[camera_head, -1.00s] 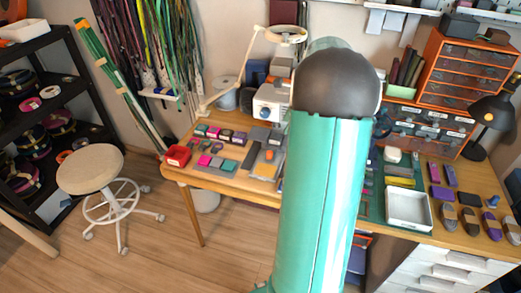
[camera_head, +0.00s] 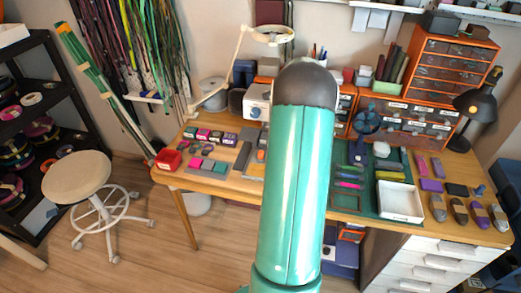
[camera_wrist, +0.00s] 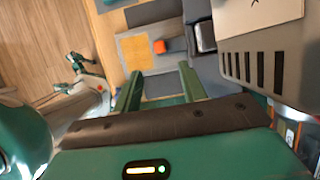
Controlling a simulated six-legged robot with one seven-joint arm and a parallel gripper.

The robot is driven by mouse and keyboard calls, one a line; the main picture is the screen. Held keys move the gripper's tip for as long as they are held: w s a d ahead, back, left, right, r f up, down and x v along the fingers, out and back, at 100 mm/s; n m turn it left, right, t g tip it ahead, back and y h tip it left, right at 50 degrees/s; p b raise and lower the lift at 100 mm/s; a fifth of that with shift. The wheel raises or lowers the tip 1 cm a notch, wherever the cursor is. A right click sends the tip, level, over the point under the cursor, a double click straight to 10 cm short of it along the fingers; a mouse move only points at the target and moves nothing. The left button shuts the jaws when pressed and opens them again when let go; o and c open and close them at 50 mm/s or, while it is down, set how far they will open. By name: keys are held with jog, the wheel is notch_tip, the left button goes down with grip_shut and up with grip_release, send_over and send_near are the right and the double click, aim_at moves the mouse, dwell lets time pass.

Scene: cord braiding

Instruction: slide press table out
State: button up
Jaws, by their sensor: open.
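The white press-like machine (camera_head: 257,104) stands at the back of the wooden table, partly hidden by my arm. In the wrist view a pale grey housing with dark slots (camera_wrist: 236,68) is close at the right. I cannot tell for sure which part is the press table. My gripper (camera_wrist: 160,86) is open, with nothing seen held between its green fingers. My arm hides it in the head view.
A white tray (camera_head: 400,200) and a blue reel (camera_head: 367,122) are right of my arm. A round stool (camera_head: 76,178) stands on the floor at left.

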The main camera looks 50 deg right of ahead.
aim_at(261, 152)
jog(key=x, duration=1)
jog(key=shift+w+r, duration=0.1)
jog(key=shift+w, duration=0.05)
grip_shut()
jog(key=shift+a, duration=0.15)
